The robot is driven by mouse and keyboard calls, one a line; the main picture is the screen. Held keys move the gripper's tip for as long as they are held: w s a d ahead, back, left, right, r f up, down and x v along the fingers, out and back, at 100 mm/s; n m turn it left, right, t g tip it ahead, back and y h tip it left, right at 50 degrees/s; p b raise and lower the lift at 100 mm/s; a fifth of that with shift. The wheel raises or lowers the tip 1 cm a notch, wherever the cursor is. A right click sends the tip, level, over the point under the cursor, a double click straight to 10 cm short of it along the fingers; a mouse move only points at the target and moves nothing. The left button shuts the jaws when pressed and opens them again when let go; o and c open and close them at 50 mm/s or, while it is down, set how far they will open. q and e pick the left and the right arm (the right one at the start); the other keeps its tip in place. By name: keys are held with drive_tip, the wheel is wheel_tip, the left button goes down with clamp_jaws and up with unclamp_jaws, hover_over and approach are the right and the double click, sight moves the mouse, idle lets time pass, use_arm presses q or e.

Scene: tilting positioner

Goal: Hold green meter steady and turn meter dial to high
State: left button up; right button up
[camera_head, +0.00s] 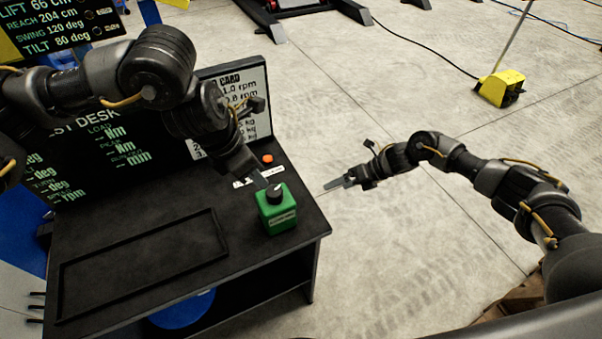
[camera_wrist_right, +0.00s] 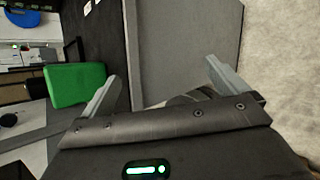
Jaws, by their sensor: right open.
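The green meter (camera_head: 277,213) stands upright on the dark desk near its right front corner, with a black dial (camera_head: 274,192) on top. It also shows as a green block (camera_wrist_right: 76,85) at the left of the right wrist view. My left gripper (camera_head: 260,181) reaches down just behind the dial; whether it touches the dial and how far its jaws are apart cannot be told. My right gripper (camera_head: 343,184) is open and empty, off the desk's right side and apart from the meter. Its two fingers (camera_wrist_right: 165,82) stand wide apart in the wrist view. The dial's setting is too small to read.
The desk (camera_head: 240,252) has a shallow recessed tray (camera_head: 145,265) at left. A card board (camera_head: 256,110) and dark display panel (camera_head: 95,140) stand at the back. Floor right of the desk is clear near my right gripper.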

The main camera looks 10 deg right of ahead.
sight(286, 204)
drive_tip(key=s+a+r+n+g+h, duration=0.2)
drive_tip(key=s+a+r+n+h, duration=0.1)
drive_tip(key=a+r+n, duration=0.5)
drive_tip(key=s+a+r+n+g+h, duration=0.15)
drive_tip(key=s+a+r+n, duration=0.25)
drive_tip(key=a+r+n, duration=0.45)
drive_tip(key=shift+n+h, duration=0.45)
drive_tip(key=shift+n, duration=0.1)
drive_tip(key=f, duration=0.7)
drive_tip(key=a+f, duration=0.1)
drive_tip(key=f, duration=0.3)
drive_tip(key=shift+s+f, duration=0.35)
drive_tip(key=shift+s, duration=0.05)
